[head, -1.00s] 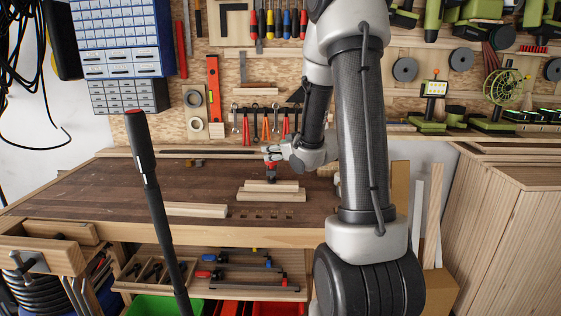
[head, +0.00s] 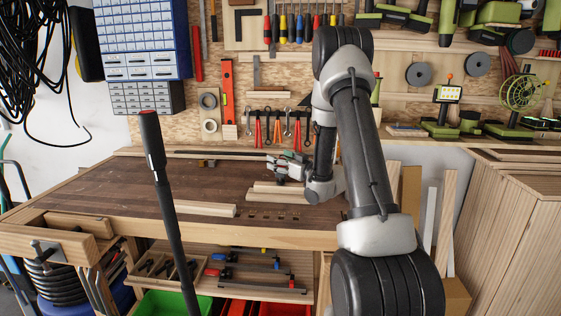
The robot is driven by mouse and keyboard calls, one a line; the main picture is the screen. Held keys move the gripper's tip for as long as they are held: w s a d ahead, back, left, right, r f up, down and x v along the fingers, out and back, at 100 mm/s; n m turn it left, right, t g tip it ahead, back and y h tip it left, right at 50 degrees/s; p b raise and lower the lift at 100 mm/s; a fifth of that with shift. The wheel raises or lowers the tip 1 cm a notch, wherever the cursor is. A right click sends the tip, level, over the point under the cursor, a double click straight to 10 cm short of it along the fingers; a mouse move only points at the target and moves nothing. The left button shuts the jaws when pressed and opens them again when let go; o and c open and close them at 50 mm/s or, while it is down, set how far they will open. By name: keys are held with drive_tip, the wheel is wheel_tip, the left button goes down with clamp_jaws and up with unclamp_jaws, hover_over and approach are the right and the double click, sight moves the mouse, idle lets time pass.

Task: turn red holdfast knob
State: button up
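My gripper (head: 288,167) is over the back middle of the workbench (head: 150,192), just above the stacked pale wood boards (head: 288,187). Its fingers point left. It is small in the head view, and I cannot tell whether the fingers are open or closed. I cannot make out the red holdfast knob clearly now; the gripper covers the spot above the boards where red showed before. My arm hides the right end of the bench.
Another pale board (head: 205,209) lies at the bench's front. A small brass-coloured piece (head: 207,163) lies near the back. Pliers and wrenches (head: 275,130) hang on the wall behind the gripper. A wooden cabinet (head: 520,240) stands at right. The bench's left half is mostly clear.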

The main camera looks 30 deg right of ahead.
drive_tip(key=shift+w, duration=0.1)
drive_tip(key=c, duration=1)
drive_tip(key=shift+c, duration=0.2)
drive_tip(key=shift+a+m+h, duration=0.15)
drive_tip(key=shift+m+h, duration=0.15)
drive_tip(key=shift+h, duration=0.2)
